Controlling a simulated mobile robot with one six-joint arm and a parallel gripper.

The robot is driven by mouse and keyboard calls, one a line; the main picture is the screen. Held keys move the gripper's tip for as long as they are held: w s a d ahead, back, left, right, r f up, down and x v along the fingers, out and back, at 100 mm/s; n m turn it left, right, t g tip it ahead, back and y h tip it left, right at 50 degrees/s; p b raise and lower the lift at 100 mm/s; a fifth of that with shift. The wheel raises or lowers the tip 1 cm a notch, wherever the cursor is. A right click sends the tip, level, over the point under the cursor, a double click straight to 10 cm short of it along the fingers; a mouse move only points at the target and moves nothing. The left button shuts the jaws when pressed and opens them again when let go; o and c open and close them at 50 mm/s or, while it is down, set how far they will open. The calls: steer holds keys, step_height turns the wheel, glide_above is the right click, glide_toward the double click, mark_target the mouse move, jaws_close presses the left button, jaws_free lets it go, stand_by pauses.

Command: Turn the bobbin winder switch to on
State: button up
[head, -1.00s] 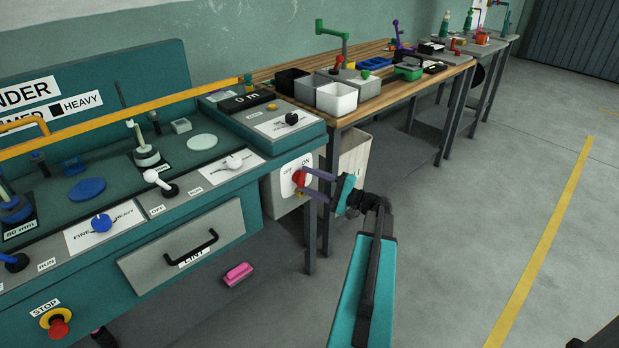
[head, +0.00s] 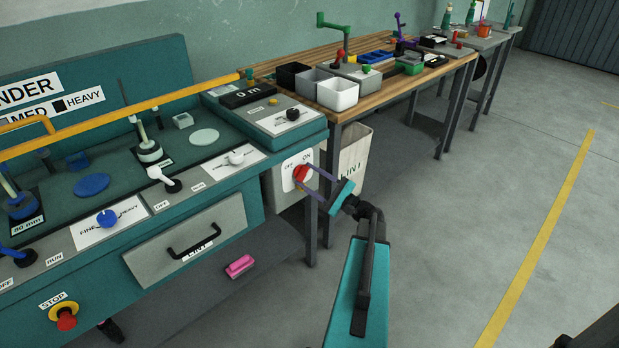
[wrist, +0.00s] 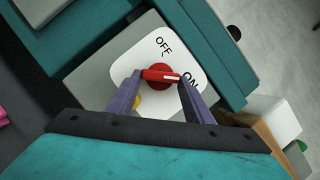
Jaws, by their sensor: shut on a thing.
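The bobbin winder switch is a red rotary knob (head: 300,173) on a white plate (head: 290,185) at the right end of the teal bench. In the wrist view the red knob (wrist: 158,76) has a bar handle with a white pointer line. The line points right, toward the ON label (wrist: 190,82); the OFF label (wrist: 163,45) lies above the knob. My gripper (wrist: 162,80) is shut on the handle, one purple finger at each end. In the head view my gripper (head: 306,180) reaches the knob from the right, tilted. The fingers partly cover the ON label.
The teal bench holds other controls, including a blue knob (head: 107,218), a white lever (head: 162,178) and a red stop button (head: 66,319). A drawer (head: 190,245) and a pink block (head: 240,266) are below.

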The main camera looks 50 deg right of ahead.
steer(key=o, duration=1.1)
steer(key=shift+c, duration=0.2)
steer(key=v, duration=1.4)
